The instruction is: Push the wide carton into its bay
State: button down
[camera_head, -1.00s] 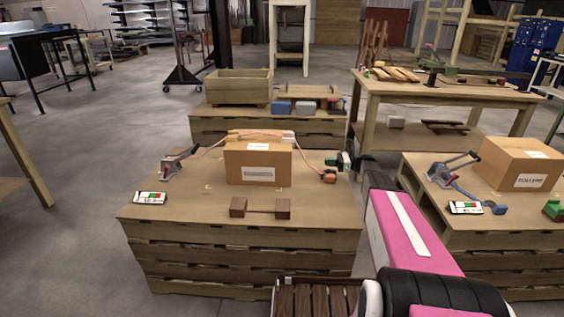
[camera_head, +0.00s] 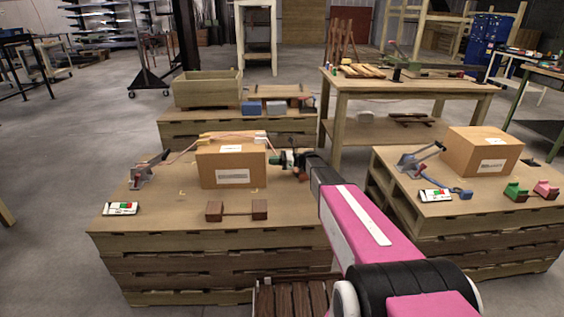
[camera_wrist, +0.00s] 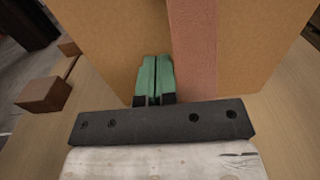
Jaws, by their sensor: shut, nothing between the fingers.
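A brown carton (camera_head: 231,170) with a white label stands upright on the left pallet-built table (camera_head: 165,220); I cannot tell if it is the wide one. My gripper (camera_head: 277,160) is at its right side. In the wrist view, the green fingertips (camera_wrist: 153,78) are together, empty, and close to the cardboard face (camera_wrist: 110,45); I cannot tell if they touch. A pinkish strap (camera_wrist: 194,50) runs down that face beside them. Small pale corner marks lie on the tabletop near the carton. I cannot tell which spot is the bay.
Another labelled carton (camera_head: 482,152) stands on the right table. A wooden crate (camera_head: 207,88) is behind.

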jog(key=shift+a, duration=0.5)
jog(key=a, duration=0.7)
jog(key=shift+a, duration=0.2)
